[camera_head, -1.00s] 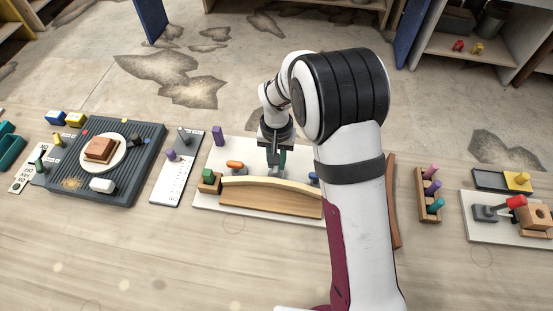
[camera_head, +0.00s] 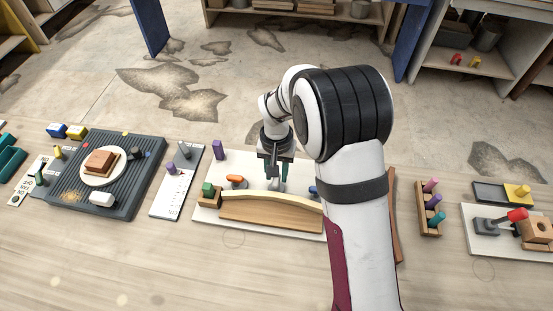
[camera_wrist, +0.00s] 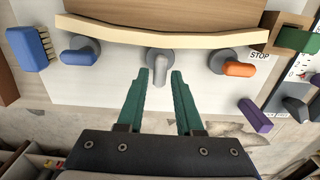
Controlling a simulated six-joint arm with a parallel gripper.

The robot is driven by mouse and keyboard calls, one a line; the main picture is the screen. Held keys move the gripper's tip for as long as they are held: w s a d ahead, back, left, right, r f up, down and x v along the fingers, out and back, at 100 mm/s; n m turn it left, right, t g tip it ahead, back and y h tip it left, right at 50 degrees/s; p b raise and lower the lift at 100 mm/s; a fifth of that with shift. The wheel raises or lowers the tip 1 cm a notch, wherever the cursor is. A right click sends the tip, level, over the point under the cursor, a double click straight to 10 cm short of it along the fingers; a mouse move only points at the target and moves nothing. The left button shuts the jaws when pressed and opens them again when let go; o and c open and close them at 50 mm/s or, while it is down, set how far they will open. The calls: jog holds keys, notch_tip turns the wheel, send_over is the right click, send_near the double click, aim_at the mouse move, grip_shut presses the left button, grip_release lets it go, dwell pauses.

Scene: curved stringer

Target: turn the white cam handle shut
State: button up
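The white cam handle (camera_wrist: 160,72) stands on a round grey base (camera_wrist: 170,55) at the middle of the light strip's edge in the wrist view. My gripper (camera_wrist: 160,74) has two green fingers, open, with one tip on each side of the handle. A gap shows on both sides, so I see no grip. In the head view my gripper (camera_head: 278,182) is over the white board (camera_head: 240,168), behind the curved wooden piece (camera_head: 262,211). The handle is hard to make out there.
An orange handle (camera_wrist: 238,68) lies right of the white one and a blue handle (camera_wrist: 78,56) left of it, in the wrist view. A blue brush-like block (camera_wrist: 28,48) and a purple block (camera_wrist: 254,115) stand farther out. My arm covers the board's right part in the head view.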

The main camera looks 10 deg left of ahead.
aim_at(277, 179)
notch_tip(277, 179, up, 15)
dwell(0.4)
jog(key=s+d+r+m, duration=0.2)
jog(key=s+d+r, duration=0.2)
jog(key=s+d, duration=0.2)
jog(key=s+d+f+m+y, duration=0.1)
jog(key=s+d, duration=0.2)
jog(key=s, duration=0.7)
jog(key=s+d+f+m, duration=0.2)
jog(key=s+d, duration=0.2)
jog(key=s, duration=0.6)
jog(key=shift+d+y, duration=0.3)
jog(key=shift+y, duration=0.1)
jog(key=shift+w+r, duration=0.1)
jog(key=shift+w, duration=0.05)
